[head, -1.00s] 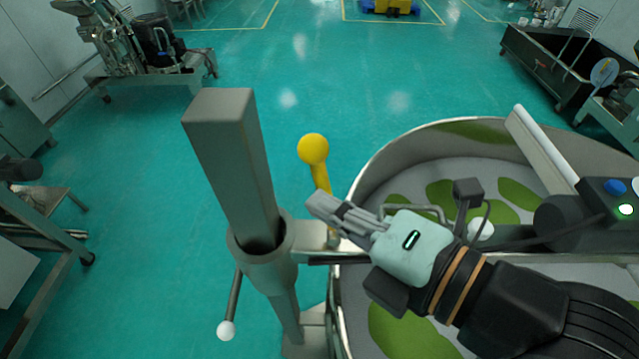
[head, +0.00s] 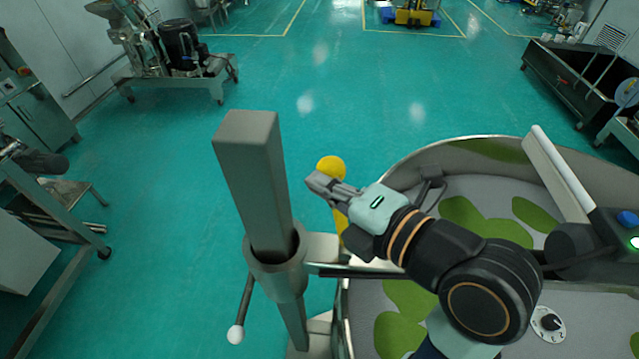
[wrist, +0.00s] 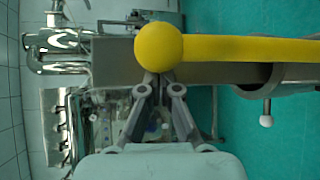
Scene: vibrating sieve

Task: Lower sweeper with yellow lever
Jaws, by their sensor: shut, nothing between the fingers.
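The yellow lever has a round knob (head: 331,165) and a yellow shaft (head: 341,226), standing beside the grey square post. My gripper (head: 317,184) is shut and empty. In the head view its fingertips overlap the lever just below the knob, hiding part of it. In the wrist view the knob (wrist: 159,48) is directly ahead of my closed fingertips (wrist: 158,78), with the shaft running right. I cannot tell whether they touch. I cannot tell for sure which part is the sweeper; a white bar (head: 560,172) stands over the round sieve (head: 470,200).
The grey square post (head: 255,185) stands left of my gripper, with a white-tipped handle (head: 236,333) low on it. A control box with a blue button (head: 628,218) is at the right.

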